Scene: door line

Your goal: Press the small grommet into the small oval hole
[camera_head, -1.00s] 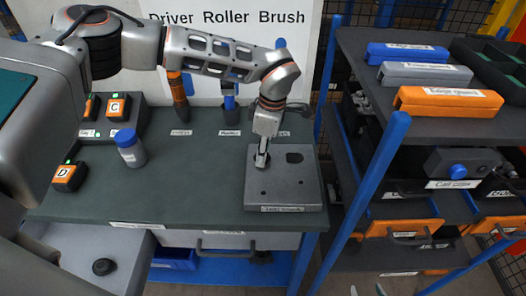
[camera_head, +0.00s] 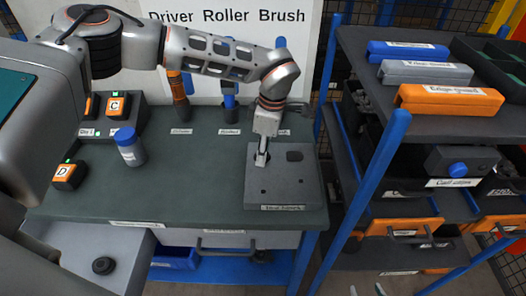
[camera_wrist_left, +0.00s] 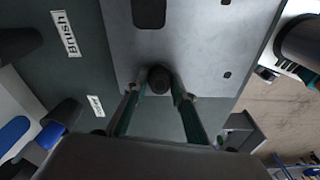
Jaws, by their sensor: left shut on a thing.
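My left gripper (camera_head: 262,162) points down at the upper left part of the grey panel (camera_head: 280,175) on the bench. In the left wrist view its two fingers are closed around a dark round grommet (camera_wrist_left: 158,79) at the panel's face. Whether the grommet is seated in a hole cannot be told; the fingers and grommet cover that spot. A larger dark opening (camera_head: 294,156) lies to the right on the panel, with small holes nearer the front. My right gripper (camera_head: 367,291) shows only as two separated pale fingertips at the bottom edge, empty.
A black round part (camera_head: 103,265) lies on the grey surface at lower left. A blue-capped bottle (camera_head: 130,148) and orange labelled blocks stand on the bench's left. Tools stand behind the panel. A blue-framed shelf (camera_head: 440,130) rises close on the right. The bench middle is clear.

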